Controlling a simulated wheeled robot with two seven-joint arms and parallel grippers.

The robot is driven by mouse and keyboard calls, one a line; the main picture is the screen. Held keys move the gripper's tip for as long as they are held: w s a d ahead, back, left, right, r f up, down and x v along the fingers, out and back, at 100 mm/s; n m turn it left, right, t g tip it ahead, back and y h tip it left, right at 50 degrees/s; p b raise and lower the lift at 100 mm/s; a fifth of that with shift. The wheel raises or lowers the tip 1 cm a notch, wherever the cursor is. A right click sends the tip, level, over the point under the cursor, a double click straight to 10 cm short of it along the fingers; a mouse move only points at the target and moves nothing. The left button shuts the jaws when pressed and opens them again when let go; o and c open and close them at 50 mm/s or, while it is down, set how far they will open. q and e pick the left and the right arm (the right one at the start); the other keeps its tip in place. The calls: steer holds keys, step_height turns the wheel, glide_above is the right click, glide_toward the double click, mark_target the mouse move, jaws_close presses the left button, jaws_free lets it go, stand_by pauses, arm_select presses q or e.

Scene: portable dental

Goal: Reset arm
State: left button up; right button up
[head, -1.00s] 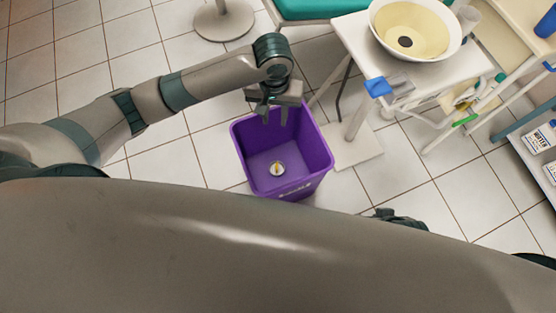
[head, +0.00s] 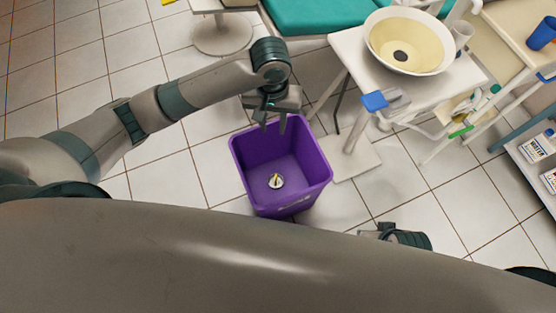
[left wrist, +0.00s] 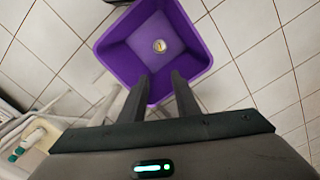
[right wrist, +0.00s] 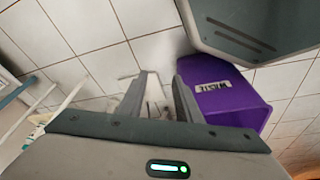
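My left gripper (head: 273,123) is over the far rim of a purple bin (head: 318,172) on the floor. Its two fingers are apart with nothing between them, as the left wrist view (left wrist: 159,92) also shows. A small round white and yellow item (head: 276,181) lies on the bin's bottom; it also shows in the left wrist view (left wrist: 159,46). My right gripper is low in the head view, mostly hidden behind my body. In the right wrist view its fingers (right wrist: 160,85) are apart and empty, with the purple bin (right wrist: 225,103) beyond them to the right.
A white stand (head: 345,48) with a cream basin (head: 385,55) and a blue-handled part is right of the bin. A teal chair (head: 310,15) is at the back. A shelf with boxes (head: 537,147) is far right. Tiled floor left of the bin is clear.

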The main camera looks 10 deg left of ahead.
steer(key=shift+w+a, duration=0.1)
